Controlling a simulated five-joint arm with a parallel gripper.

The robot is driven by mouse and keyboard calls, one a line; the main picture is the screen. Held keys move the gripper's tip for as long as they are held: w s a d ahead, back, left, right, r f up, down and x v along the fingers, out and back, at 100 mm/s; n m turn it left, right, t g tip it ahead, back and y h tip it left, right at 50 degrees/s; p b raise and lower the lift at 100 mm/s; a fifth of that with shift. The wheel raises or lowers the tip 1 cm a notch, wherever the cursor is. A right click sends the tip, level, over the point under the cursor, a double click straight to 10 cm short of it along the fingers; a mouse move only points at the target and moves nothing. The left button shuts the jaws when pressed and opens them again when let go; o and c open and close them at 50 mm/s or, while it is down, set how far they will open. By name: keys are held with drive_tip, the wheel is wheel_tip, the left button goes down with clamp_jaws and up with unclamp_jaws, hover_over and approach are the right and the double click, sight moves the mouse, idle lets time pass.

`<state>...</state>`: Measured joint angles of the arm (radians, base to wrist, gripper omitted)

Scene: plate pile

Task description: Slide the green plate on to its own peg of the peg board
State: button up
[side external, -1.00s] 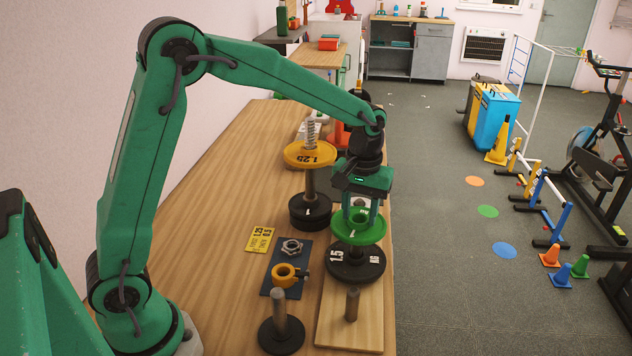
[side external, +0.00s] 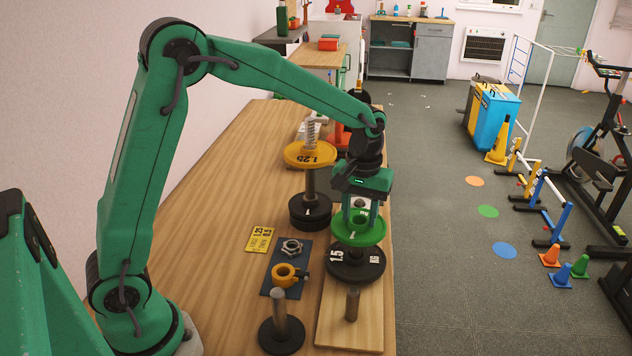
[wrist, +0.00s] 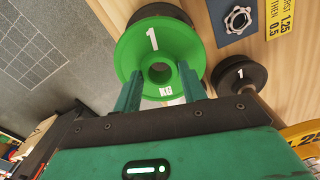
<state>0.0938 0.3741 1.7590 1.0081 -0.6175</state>
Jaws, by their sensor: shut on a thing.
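The green plate (side external: 345,237), marked 1 KG in the wrist view (wrist: 182,45), is held by my gripper (side external: 360,215). The fingers (wrist: 160,88) are shut on it, one on each side of its raised hub and centre hole. The plate hangs roughly level just over a black 1.5 KG plate (side external: 368,268) on the light wooden peg board (side external: 337,335). From the side, I cannot tell whether the green plate touches the black one. A bare short peg (side external: 352,304) stands nearer on the board. Any peg under the green plate is hidden.
Left of the board are a yellow collar (side external: 284,275), a nut (side external: 292,247) on a dark mat, a yellow card (side external: 261,239) and a short post on a round base (side external: 281,335). A tall post carries a yellow 1.25 plate (side external: 309,154) above black plates.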

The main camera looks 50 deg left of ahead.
drive_tip(key=shift+f, duration=3.2)
idle(0.5)
drive_tip(key=o, duration=1.5)
drive_tip(key=shift+c, duration=0.2)
drive_tip(key=shift+s+f, duration=0.1)
wheel_tip(320, 180, up, 7)
drive_tip(key=shift+f, duration=0.2)
drive_tip(key=shift+r, duration=0.7)
